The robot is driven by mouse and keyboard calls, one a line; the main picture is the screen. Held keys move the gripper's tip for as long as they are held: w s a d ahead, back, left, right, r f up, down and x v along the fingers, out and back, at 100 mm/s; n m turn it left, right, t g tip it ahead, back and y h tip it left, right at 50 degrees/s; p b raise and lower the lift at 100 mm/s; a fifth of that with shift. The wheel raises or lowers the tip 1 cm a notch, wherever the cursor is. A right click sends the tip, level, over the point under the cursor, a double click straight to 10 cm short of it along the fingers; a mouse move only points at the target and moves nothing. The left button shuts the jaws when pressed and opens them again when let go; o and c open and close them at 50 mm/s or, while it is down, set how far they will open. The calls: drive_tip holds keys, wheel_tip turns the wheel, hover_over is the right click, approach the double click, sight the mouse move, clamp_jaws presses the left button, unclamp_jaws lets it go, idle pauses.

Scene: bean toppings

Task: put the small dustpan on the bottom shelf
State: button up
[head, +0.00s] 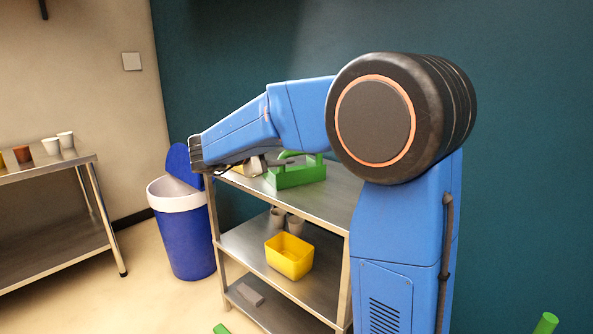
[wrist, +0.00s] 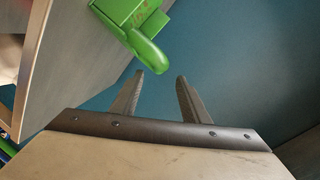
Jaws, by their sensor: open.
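A green thing with a rounded handle, which I take to be the small dustpan (head: 298,177), rests on the top shelf of the metal shelf unit. In the wrist view its green handle (wrist: 146,53) shows at the top, just beyond my fingertips. My gripper (wrist: 160,75) is open and empty, its two grey fingers apart. In the head view my gripper (head: 262,164) is at the left of the green thing, partly hidden by my arm. The bottom shelf (head: 280,315) holds a small grey block (head: 250,294) at its left; its right part is cut off by the frame.
The middle shelf holds a yellow bin (head: 289,257) and grey cups (head: 294,224). A blue bin with a white rim (head: 180,194) stands left of the unit. A metal table (head: 60,225) with cups is at far left. Green ends (head: 545,322) show at the bottom edge.

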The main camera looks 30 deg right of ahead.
drive_tip(key=shift+x, duration=4.65)
clamp_jaws()
